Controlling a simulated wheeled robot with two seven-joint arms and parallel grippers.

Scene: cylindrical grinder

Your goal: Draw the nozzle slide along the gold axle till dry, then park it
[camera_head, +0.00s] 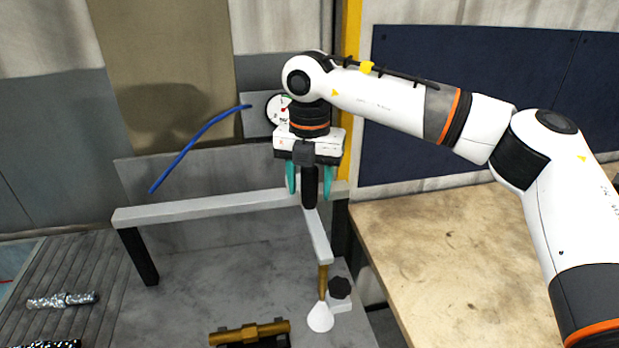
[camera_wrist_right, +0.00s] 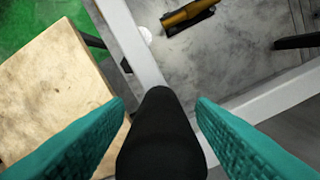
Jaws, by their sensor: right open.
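The nozzle slide is a light grey arm (camera_head: 318,236) running forward from a long rail (camera_head: 215,207). A black handle (camera_head: 310,190) stands upright on it. A brass tube with a white cone nozzle (camera_head: 320,318) hangs from its front end, to the right of the gold axle (camera_head: 250,333). The axle also shows in the right wrist view (camera_wrist_right: 188,13). My right gripper (camera_head: 306,185) points down with its teal fingers open on either side of the handle. In the wrist view the handle (camera_wrist_right: 160,140) is between the fingers, with gaps on both sides. My left gripper is not in view.
A dark knob (camera_head: 340,288) sits just right of the nozzle. A gauge (camera_head: 280,108) and blue hose (camera_head: 195,150) are behind the rail. Silver shafts (camera_head: 62,300) lie on a ribbed surface at left. The wooden table (camera_head: 460,250) at right is bare.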

